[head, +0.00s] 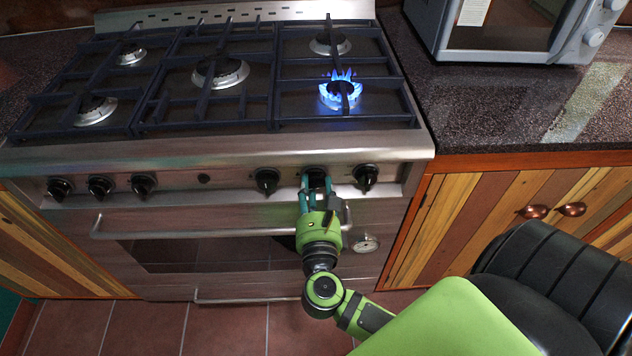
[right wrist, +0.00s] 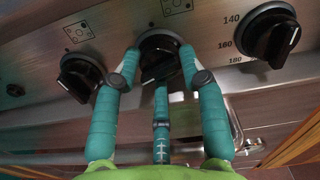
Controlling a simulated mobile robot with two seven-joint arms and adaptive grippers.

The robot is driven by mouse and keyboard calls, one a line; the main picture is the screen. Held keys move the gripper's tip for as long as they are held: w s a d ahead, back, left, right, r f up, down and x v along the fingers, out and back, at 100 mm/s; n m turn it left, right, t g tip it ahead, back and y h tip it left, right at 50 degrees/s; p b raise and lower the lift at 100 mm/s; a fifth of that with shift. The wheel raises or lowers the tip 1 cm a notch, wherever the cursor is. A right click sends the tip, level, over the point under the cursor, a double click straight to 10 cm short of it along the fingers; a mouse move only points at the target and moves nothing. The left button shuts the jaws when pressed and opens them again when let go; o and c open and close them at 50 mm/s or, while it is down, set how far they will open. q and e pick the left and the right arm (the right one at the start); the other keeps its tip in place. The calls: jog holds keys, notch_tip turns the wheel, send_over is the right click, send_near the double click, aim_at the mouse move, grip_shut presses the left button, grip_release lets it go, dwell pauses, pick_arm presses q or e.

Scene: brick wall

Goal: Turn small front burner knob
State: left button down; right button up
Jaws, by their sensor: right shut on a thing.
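The stove (head: 210,142) stands ahead with a row of black knobs on its front panel. My right gripper (head: 316,186) is shut on the second knob from the right (head: 316,174). In the right wrist view its teal fingers (right wrist: 160,75) sit around this black knob (right wrist: 158,58), with one finger at each side and one below. The front right burner (head: 341,93) is lit with a ring of blue flame. The other burners show no flame. My left gripper is not in view.
Neighbouring knobs sit close on the left (right wrist: 80,77) and right (right wrist: 268,38). The oven handle (head: 200,227) runs below the knobs. A microwave (head: 510,30) stands on the dark counter (head: 500,110) at right, above wooden cabinets (head: 480,225).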

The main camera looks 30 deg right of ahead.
jog(key=shift+w+r+n+p, duration=0.1)
jog(key=shift+r+n+p, duration=0.5)
jog(key=shift+n+p, duration=0.25)
jog(key=n+p, duration=0.3)
jog(key=n, duration=0.1)
jog(key=shift+a, duration=0.1)
jog(key=shift+n+p, duration=0.35)
jog(key=shift+p, duration=0.05)
jog(key=shift+w+f+n+p, duration=0.1)
jog(key=shift+n+p, duration=0.55)
jog(key=shift+n, duration=0.25)
jog(key=shift+f+n+p, duration=0.1)
jog(key=shift+n+p, duration=0.55)
jog(key=shift+n, duration=0.35)
pick_arm(q)
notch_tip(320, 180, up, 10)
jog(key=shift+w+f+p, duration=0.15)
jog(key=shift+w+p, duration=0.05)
jog(key=shift+p, duration=0.1)
pick_arm(e)
jog(key=shift+f+n, duration=0.1)
jog(key=shift+n, duration=0.4)
jog(key=shift+a, duration=0.1)
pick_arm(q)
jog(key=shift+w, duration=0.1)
